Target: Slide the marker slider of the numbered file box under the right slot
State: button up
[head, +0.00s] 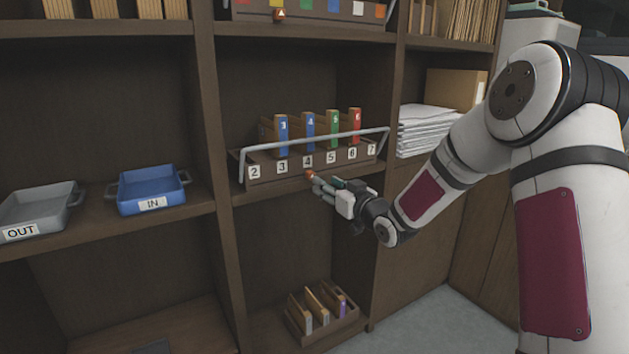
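The numbered file box (265,172) is a dark wooden box on the middle shelf, with white labels 2 to 7 along its front and a grey rail across it. Blue, green and red files stand in it behind labels 3 to 6; no coloured file shows behind 2 or 7. The marker slider (310,174) shows as a small orange-brown knob on the lower front edge, under label 4. My gripper (317,183) is at the knob, reaching in from the right. Its fingertips are too small to tell whether they grip the knob or only touch it.
A blue IN tray (150,190) and a grey OUT tray (40,212) sit on the left shelf. Stacked paper (428,130) lies right of the box. Another box with coloured squares (310,11) is above, and a small wooden file holder (322,318) is below.

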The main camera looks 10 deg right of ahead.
aim_at(312, 175)
jog(key=b+x, duration=0.1)
jog(key=x, duration=0.6)
jog(key=shift+w+f, duration=0.1)
jog(key=shift+w, duration=0.1)
grip_shut()
